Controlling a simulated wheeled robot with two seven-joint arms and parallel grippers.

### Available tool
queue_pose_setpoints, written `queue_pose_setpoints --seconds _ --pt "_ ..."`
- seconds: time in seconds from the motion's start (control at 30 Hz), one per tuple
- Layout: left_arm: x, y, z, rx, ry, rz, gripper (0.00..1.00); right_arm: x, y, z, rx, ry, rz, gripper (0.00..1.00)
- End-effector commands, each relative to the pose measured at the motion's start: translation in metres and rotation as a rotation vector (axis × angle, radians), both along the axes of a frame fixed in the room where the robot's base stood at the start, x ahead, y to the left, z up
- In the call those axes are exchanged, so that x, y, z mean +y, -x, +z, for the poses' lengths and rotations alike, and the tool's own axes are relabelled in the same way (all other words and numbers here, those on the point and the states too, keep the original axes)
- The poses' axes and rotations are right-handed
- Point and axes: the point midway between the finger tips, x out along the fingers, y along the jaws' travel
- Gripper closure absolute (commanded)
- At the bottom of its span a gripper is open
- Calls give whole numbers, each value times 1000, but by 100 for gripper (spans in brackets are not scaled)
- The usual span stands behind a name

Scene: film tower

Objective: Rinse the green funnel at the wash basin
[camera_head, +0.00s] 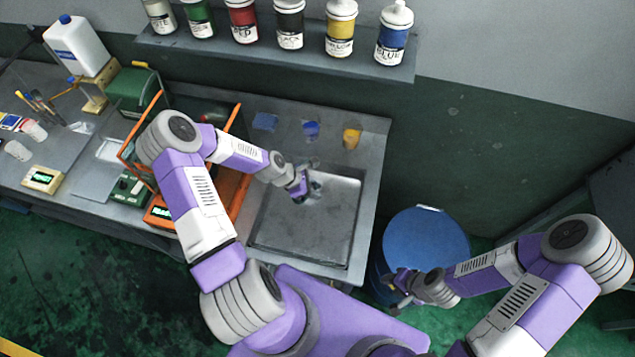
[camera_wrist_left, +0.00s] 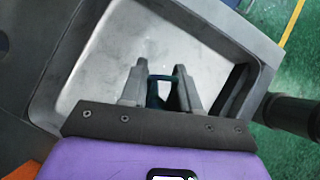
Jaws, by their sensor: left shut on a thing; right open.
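The wash basin (camera_head: 305,225) is a grey metal sink at the right end of the bench; it fills much of the left wrist view (camera_wrist_left: 110,75). My left gripper (camera_head: 305,190) is inside the basin's outline, near its back edge. In the left wrist view its fingers (camera_wrist_left: 160,85) are shut on a dark teal-green thing, apparently the green funnel (camera_wrist_left: 159,92). The fingers hide most of it, so its shape and tilt cannot be told. My right gripper (camera_head: 400,285) is open and empty, in front of the blue barrel.
A blue cup-like piece (camera_head: 311,130) and an orange one (camera_head: 352,137) stand behind the basin. An orange-framed crate (camera_head: 235,195) is to its left. The blue barrel (camera_head: 425,235) is to its right. A shelf of bottles (camera_head: 290,55) hangs above.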

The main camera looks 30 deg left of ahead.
Motion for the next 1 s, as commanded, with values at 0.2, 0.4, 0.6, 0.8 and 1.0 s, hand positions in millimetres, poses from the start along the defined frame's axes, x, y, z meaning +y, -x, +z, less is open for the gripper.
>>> queue_pose_setpoints --seconds 0.2,0.4,0.6,0.8,1.0 --pt "0 0 -25 1 2 0 98 0 0 -18 0 0 0 57" --pt "0 0 -46 1 2 0 98 0 0 -34 -1 0 0 57" --pt "0 0 -66 0 1 1 98 0 0 -49 -1 0 0 57" --pt "0 0 -86 0 1 1 98 0 0 -65 -1 0 0 57" --pt "0 0 -106 0 1 1 98 0 0 -81 -1 0 0 57"
